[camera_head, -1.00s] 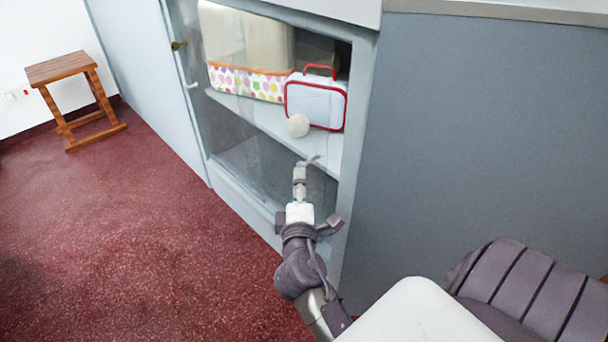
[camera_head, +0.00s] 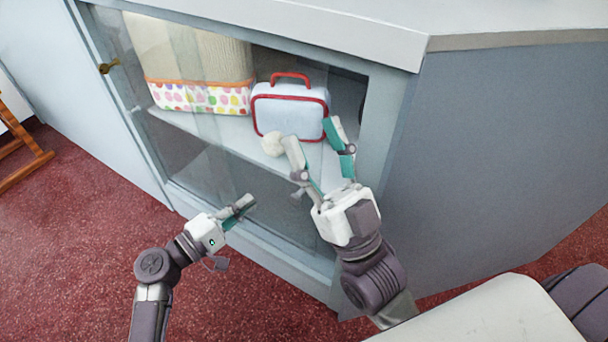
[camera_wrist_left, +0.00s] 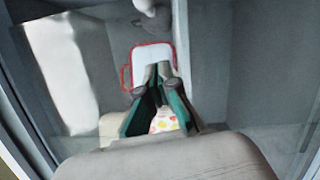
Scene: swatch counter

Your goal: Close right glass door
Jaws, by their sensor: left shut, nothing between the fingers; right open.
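The glass door (camera_head: 185,150) is a clear pane on the front of a grey-blue cabinet. It covers the left part of the opening; where its right edge lies is hard to tell. My right gripper (camera_head: 313,134) is open and empty, at the right part of the opening in front of the white case. My left gripper (camera_head: 245,205) is shut and empty, low in front of the pane; I cannot tell whether it touches the glass. In the left wrist view its fingers (camera_wrist_left: 163,72) point toward the cabinet inside.
On the shelf (camera_head: 195,125) are a white case with red trim (camera_head: 290,112), a dotted bin (camera_head: 200,98) and a pale ball (camera_head: 272,144). Red floor (camera_head: 70,230) is clear; part of a wooden stool (camera_head: 25,165) shows.

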